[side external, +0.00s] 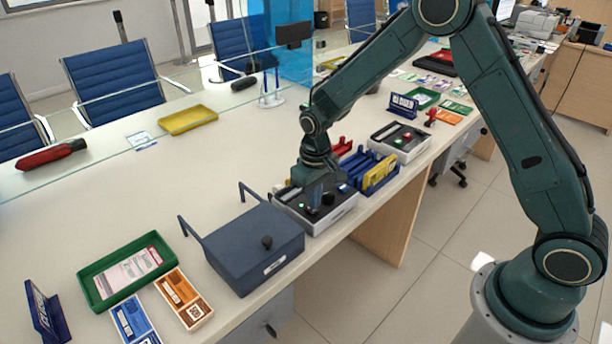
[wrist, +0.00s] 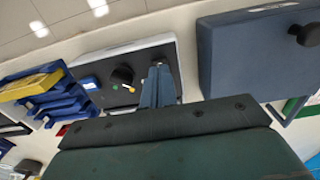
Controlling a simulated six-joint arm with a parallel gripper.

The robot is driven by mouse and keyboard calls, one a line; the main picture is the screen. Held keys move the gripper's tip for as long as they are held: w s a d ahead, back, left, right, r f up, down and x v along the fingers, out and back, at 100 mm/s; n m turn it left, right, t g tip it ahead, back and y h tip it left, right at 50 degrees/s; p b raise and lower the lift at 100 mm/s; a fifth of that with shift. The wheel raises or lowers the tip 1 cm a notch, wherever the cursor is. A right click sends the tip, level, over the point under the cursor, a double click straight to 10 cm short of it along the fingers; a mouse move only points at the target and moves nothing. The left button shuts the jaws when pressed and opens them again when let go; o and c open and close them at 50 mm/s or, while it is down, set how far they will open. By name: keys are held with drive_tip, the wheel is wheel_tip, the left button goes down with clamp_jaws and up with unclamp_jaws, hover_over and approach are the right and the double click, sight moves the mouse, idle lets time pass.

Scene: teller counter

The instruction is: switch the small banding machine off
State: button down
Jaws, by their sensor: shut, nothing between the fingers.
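A low white machine with a black top (side external: 343,209) stands near the counter's front edge. I take it for the banding machine, though I cannot read a name on it. Its top carries a black knob (side external: 328,198), a small lit green spot and a blue part. In the wrist view the machine (wrist: 105,62) shows its black knob (wrist: 122,75) just left of my fingers. My gripper (side external: 314,196) points down over the machine's top, close beside the knob. Its fingers (wrist: 158,88) are shut and empty. I cannot tell whether the tips touch the top.
A dark blue lidded box (side external: 250,250) with raised arms stands close to the left. Blue racks with a yellow piece (side external: 381,171) stand close to the right. Beyond them is a similar white machine (side external: 412,151) with a red button.

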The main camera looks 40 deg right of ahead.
sight(314, 211)
drive_tip(key=shift+f, duration=0.95)
idle(1.5)
drive_tip(key=shift+r, duration=3.55)
drive_tip(key=shift+r, duration=0.1)
